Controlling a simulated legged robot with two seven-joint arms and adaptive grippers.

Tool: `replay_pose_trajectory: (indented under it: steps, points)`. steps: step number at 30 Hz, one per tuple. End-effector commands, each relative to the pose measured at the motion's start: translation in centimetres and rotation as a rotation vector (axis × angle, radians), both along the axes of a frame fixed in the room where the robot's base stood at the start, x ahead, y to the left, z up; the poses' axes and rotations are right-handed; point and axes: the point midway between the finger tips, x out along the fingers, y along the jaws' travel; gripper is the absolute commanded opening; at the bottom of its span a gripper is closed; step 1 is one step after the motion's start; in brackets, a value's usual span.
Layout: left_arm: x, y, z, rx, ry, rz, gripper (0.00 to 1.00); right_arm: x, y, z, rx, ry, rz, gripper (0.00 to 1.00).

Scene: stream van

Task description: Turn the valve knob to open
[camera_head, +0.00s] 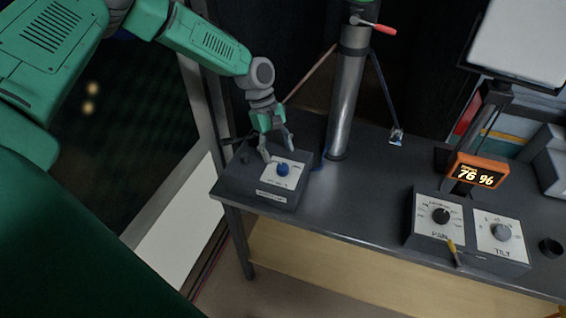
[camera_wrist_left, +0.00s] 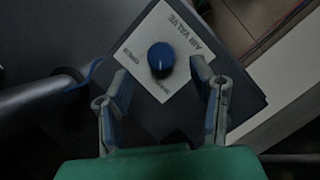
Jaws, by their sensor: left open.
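The blue valve knob (camera_head: 283,169) sits on a white plate on top of a dark box (camera_head: 262,190) at the left end of the table. In the left wrist view the knob (camera_wrist_left: 161,57) shows on the plate marked AIR VALVE (camera_wrist_left: 190,75). My left gripper (camera_head: 278,156) is above the box, just behind the knob in the head view. Its fingers (camera_wrist_left: 162,85) are open and apart, with the knob ahead between their tips and nothing held. I cannot tell the exact gap to the knob. My right gripper is not in view.
A metal mast (camera_head: 347,100) rises from the table (camera_head: 350,200) right of the valve box. The table between mast and panels is mostly clear.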

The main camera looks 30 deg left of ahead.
Motion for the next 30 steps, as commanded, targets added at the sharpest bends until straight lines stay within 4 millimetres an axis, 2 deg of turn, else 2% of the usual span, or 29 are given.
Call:
replay_pose_trajectory:
  steps: [3,9,20,24,30]
  points:
    - [-0.3,-0.8,-2.0,-0.001,0.003,0.000,0.51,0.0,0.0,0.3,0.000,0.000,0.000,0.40]
    - [-0.4,-1.5,-3.9,0.000,0.000,0.001,0.51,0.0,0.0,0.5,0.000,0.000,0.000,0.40]
    - [-0.4,-1.9,-4.2,0.002,-0.001,0.000,0.51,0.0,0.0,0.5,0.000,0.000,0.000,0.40]
    - [-0.4,-1.8,-4.3,0.001,-0.001,0.000,0.01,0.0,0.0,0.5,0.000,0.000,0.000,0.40]
    - [-0.3,-1.7,-4.3,0.000,-0.003,-0.001,0.02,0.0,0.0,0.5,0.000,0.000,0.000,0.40]
